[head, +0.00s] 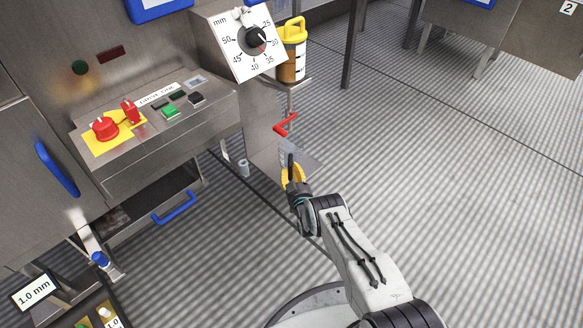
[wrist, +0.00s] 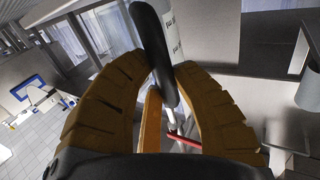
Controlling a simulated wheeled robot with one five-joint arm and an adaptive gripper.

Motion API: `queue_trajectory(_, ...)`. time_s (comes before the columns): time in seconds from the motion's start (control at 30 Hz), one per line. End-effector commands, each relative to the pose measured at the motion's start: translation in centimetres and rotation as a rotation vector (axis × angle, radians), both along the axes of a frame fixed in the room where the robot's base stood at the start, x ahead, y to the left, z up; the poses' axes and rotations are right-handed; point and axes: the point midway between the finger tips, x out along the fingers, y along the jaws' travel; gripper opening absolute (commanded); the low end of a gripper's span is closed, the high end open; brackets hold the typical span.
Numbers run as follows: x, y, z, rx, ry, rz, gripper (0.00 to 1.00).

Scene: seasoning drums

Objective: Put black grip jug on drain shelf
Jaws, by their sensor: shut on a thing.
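My gripper (head: 292,172) is low beside the machine, its yellow-brown fingers closed on the black handle of the black grip jug (head: 290,160). In the wrist view the fingers (wrist: 165,85) pinch the long black handle (wrist: 153,45) from both sides. A pale strip of the jug's body with marks shows just right of the handle; most of the jug is hidden by the handle and fingers.
The red lever (head: 286,124) sticks out from the machine just above the gripper. A yellow-lidded jug (head: 292,50) stands on a small ledge behind the dial box (head: 241,40). The control panel (head: 160,115) is to the left. The ribbed floor (head: 440,170) to the right is clear.

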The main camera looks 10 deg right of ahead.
Motion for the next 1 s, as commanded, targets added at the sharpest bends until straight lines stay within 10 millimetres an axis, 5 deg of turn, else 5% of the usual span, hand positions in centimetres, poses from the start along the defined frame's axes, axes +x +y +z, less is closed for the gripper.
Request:
queue_trajectory(0.43,-0.45,0.07,-0.70,0.000,-0.002,0.002,0.00)
queue_trajectory(0.47,-0.44,0.07,-0.72,0.000,-0.001,0.002,0.26)
queue_trajectory(0.6,-0.44,0.06,-0.70,0.000,-0.001,0.002,0.38)
queue_trajectory(0.7,-0.44,0.06,-0.70,0.000,-0.001,0.002,0.46)
queue_trajectory(1.0,-0.43,0.07,-0.64,0.000,-0.001,0.002,0.46)
